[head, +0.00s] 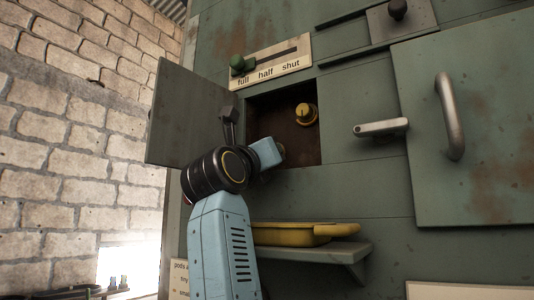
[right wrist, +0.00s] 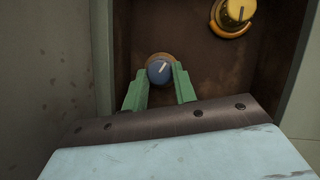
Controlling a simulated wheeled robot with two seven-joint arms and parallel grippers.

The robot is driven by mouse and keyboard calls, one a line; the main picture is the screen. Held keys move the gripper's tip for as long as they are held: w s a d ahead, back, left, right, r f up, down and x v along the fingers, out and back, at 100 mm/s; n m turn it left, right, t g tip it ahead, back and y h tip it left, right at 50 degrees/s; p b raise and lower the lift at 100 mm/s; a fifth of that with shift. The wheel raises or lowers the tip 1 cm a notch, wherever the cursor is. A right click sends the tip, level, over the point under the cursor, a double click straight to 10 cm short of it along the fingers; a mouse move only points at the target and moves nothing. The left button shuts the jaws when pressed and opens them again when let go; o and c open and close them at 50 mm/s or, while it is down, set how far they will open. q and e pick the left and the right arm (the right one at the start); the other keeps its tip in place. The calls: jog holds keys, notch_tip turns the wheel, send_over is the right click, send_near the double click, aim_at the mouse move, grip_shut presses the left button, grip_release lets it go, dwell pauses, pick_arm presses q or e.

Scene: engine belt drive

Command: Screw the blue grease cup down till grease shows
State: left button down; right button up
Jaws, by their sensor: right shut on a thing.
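The blue grease cup (right wrist: 157,72) is a round knob with a white line on its face, in the right wrist view. It sits low in the open recess, with a tan-brown ring behind its upper edge. I cannot tell whether any of that is grease. My right gripper (right wrist: 161,84) has its green fingers on either side of the cup and is shut on it. In the head view my right arm reaches into the recess (head: 285,105), hiding the blue cup and the fingertips. My left gripper is not in view.
A yellow cup (head: 306,114), also in the right wrist view (right wrist: 232,14), sits higher and to the right. An open door (head: 190,115) stands left of the recess. A green-knobbed slider (head: 238,63) is above; a yellow tray (head: 290,234) on a shelf is below.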

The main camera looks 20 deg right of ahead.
jog(key=shift+r+m+g+h, duration=0.1)
jog(key=shift+m+g+h, duration=0.35)
jog(key=shift+m, duration=0.55)
jog(key=o, duration=0.7)
jog(key=b+v, duration=0.5)
jog(key=v, duration=0.7)
jog(key=shift+s+a+f, duration=0.1)
jog(key=shift+a+f, duration=0.1)
jog(key=shift+f, duration=0.05)
jog(key=shift+s+a+f, duration=0.1)
jog(key=shift+s+a, duration=0.15)
jog(key=shift+s, duration=0.05)
